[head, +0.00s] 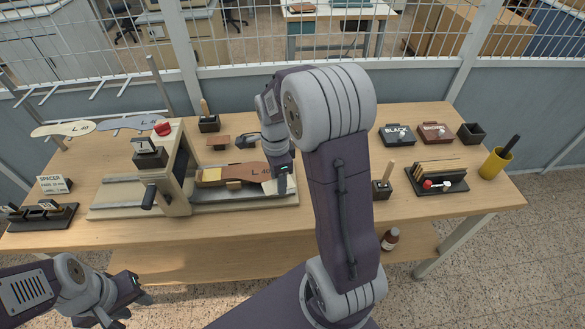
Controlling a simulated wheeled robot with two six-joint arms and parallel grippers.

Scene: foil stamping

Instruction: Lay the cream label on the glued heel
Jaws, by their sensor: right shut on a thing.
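A pale cream label (269,188) shows at the heel end, right beside my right gripper (281,190). My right gripper is shut on the label, low over the heel; its fingertips are partly hidden, and I cannot tell whether the label touches the heel. Glue on the heel cannot be made out. My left gripper (132,298) is away from the table at the lower left, fingers apart and empty.
The press (165,165) with its lever stands left of the insole. A spacer sign (54,184) and a dark rack (40,216) are at the left. Foil boxes (396,135), a slotted holder (437,177) and a yellow cup (496,163) stand at the right. Front table edge is clear.

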